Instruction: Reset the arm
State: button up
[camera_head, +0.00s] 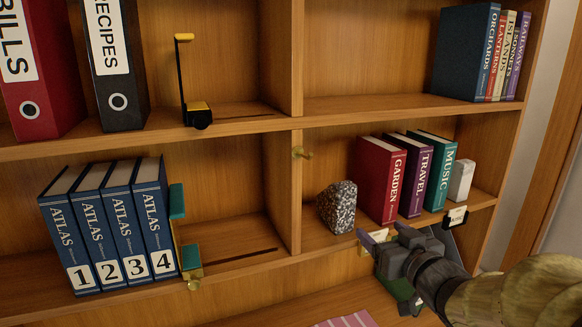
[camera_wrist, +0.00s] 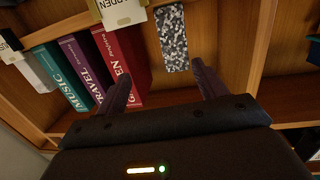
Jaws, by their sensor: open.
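My gripper (camera_head: 383,236) is at the lower right in the head view, in front of the lower right shelf's front edge. Its two fingers are apart, and they also show in the wrist view (camera_wrist: 163,82) with nothing between them. Beyond the fingers stand a red GARDEN book (camera_head: 379,180), a purple TRAVEL book (camera_head: 412,175) and a teal MUSIC book (camera_head: 438,172). A speckled stone block (camera_head: 338,207) stands left of them, apart from the red book. The gripper touches none of these as far as I can see.
Label cards (camera_head: 456,216) sit along the shelf edge near my gripper. A white block (camera_head: 460,180) stands right of the books. A pink striped cloth (camera_head: 345,320) lies below.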

jog(key=s+f+m+g+h+p, duration=0.2)
jog(key=s+f+m+g+h, duration=0.15)
jog(key=f+g, duration=0.6)
jog(key=s+a+f+n+g+p, duration=0.1)
jog(key=s+a+f+g, duration=0.3)
jog(key=s+f, duration=0.5)
jog(key=shift+s+a+p, duration=0.4)
jog(key=shift+s+a, duration=0.35)
jog(key=shift+a, duration=0.35)
